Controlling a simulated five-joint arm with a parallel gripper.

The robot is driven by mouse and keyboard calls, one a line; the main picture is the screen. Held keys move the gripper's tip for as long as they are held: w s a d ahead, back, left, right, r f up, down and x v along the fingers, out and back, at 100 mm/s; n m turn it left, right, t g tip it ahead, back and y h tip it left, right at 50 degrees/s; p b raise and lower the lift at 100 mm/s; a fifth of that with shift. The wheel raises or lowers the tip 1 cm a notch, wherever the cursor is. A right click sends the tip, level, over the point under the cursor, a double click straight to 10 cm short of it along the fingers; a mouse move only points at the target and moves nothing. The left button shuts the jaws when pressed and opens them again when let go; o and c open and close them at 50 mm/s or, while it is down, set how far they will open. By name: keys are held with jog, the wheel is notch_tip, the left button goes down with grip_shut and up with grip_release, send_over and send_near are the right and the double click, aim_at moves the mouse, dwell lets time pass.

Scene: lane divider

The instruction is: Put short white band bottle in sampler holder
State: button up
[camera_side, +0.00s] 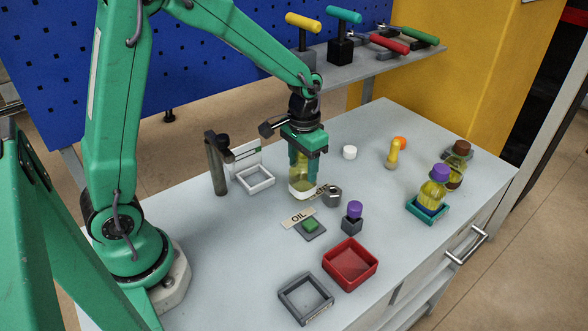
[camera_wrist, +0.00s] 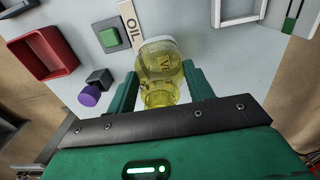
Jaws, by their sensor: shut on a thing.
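My gripper (camera_side: 301,170) is shut on a short bottle (camera_side: 301,187) of yellow-green liquid with a white band low on it. The bottle is upright between the fingers, close to the bench top; I cannot tell if it touches. A white square open holder (camera_side: 256,181) is left of the bottle, beside a dark post (camera_side: 216,165). It shows at the top right of the wrist view (camera_wrist: 238,20). No label on it identifies it as the sampler holder.
A steel clamp-like part (camera_side: 331,196) lies just right of the bottle. In front are an OIL sign (camera_side: 297,218), a purple-topped block (camera_side: 353,218), a red tray (camera_side: 350,264) and a grey tray (camera_side: 305,298). A purple-capped bottle (camera_side: 433,192) and brown-capped bottle (camera_side: 459,156) stand right.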

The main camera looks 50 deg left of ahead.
aim_at(303, 174)
jog(key=shift+f, duration=1.4)
jog(key=shift+f, duration=0.1)
jog(key=o, duration=1)
notch_tip(303, 174, up, 12)
jog(key=shift+f, duration=0.25)
jog(key=shift+r, duration=0.35)
